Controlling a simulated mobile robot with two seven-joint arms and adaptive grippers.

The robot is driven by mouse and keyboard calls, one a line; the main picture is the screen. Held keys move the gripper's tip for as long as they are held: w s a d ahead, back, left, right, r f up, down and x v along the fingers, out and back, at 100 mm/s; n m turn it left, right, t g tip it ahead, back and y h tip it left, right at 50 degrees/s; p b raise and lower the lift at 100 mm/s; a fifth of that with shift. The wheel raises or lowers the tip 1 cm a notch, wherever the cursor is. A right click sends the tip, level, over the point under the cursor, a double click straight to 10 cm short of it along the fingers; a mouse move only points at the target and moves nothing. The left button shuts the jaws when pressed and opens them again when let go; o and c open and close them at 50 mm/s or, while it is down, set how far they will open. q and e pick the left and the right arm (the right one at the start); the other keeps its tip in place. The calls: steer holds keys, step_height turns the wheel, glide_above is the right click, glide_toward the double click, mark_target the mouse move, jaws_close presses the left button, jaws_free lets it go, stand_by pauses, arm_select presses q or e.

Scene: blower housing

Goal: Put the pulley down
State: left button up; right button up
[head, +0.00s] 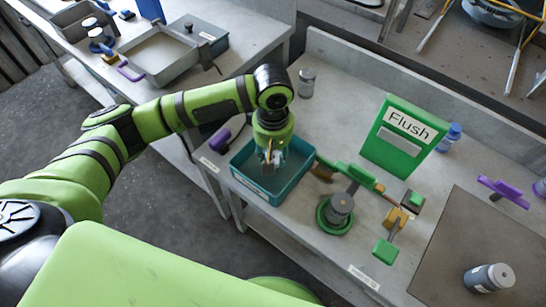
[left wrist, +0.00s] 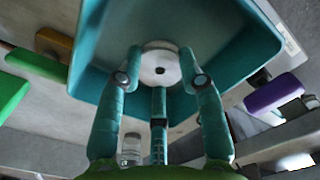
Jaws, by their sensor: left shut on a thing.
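The pulley (left wrist: 160,77) is a pale round disc with a small dark centre hole. It sits between the fingers of my left gripper (left wrist: 162,60), which is shut on it. In the head view my left gripper (head: 270,158) points down over the teal tray (head: 284,195), within its rim. The teal tray also shows behind the pulley in the left wrist view (left wrist: 225,50). In the head view the pulley is mostly hidden by the fingers. I cannot tell whether it touches the tray floor. My right gripper is in neither view.
A green "Flush" box (head: 401,136) stands right of the tray. A green round fixture with a grey cylinder (head: 339,208) and a brush (head: 326,168) lie close to the tray. A purple item (head: 220,139) is at its left. A grey mat (head: 455,250) lies at right.

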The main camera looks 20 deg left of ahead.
arm_select(q)
step_height(320, 180, down, 3)
steer(key=shift+f, duration=0.1)
steer(key=shift+f+p, duration=0.3)
steer(key=shift+f, duration=0.05)
steer(key=o, duration=1)
steer(key=shift+o, duration=0.2)
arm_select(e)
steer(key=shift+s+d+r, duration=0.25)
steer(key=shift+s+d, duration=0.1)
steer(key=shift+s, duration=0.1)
arm_select(q)
steer(key=shift+r, duration=0.2)
step_height(320, 180, up, 12)
steer(key=b, duration=0.1)
steer(key=shift+r, duration=0.2)
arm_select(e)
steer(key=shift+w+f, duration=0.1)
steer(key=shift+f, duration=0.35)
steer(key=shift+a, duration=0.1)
